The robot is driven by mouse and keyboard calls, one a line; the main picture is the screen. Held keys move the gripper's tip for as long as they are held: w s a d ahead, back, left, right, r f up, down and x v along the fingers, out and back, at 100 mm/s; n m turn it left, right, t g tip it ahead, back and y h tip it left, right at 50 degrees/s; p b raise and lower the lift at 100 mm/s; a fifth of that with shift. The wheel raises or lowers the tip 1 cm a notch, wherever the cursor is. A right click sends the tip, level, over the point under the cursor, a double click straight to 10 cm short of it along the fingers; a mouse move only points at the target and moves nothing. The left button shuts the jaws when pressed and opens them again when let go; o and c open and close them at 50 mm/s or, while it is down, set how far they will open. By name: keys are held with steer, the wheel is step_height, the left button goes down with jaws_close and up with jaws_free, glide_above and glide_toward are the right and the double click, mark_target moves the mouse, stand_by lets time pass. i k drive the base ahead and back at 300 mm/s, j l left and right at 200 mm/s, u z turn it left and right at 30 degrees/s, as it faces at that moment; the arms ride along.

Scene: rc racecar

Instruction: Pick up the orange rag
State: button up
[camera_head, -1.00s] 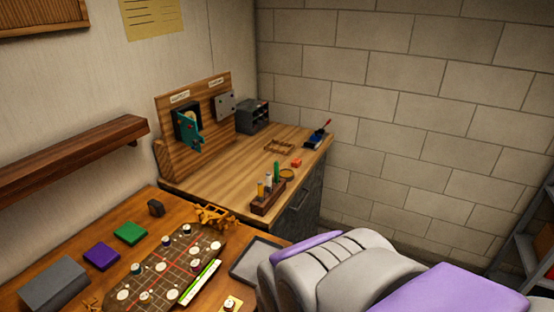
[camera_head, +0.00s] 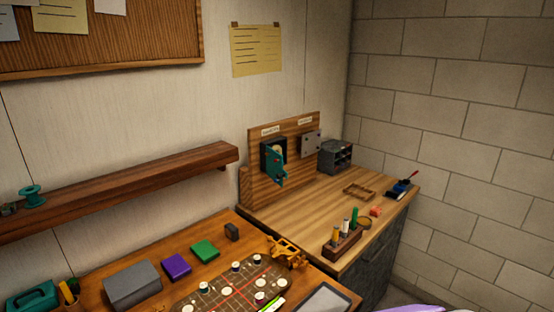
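I see no orange rag that I can make out for certain in this view. A small orange-red item (camera_head: 376,211) lies on the far wooden counter, too small to identify. An orange-yellow object (camera_head: 287,251) with a frame-like shape stands at the back corner of the near table, behind the game board. My gripper is not in view; only a sliver of a purple and grey part shows at the bottom right edge.
The near table (camera_head: 218,229) holds a patterned board (camera_head: 236,287), green (camera_head: 205,250) and purple (camera_head: 177,265) squares, a grey box (camera_head: 132,286) and a teal case (camera_head: 33,297). A wall shelf (camera_head: 130,185) juts out above. The counter's middle (camera_head: 315,205) is clear.

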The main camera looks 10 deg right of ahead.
mark_target(376, 211)
steer(key=i+l+u, duration=0.1)
steer(key=l, duration=0.25)
steer(key=i+l, duration=0.25)
steer(key=l, duration=0.15)
steer(key=i+l+u, duration=0.15)
steer(key=l, duration=0.2)
steer(key=i+l, duration=0.2)
steer(key=l, duration=0.2)
steer(key=i+l+u, duration=0.15)
steer(key=l, duration=0.25)
steer(key=i+l, duration=0.15)
steer(key=l, duration=0.25)
steer(key=i+l+u, duration=0.15)
steer(key=l, duration=0.25)
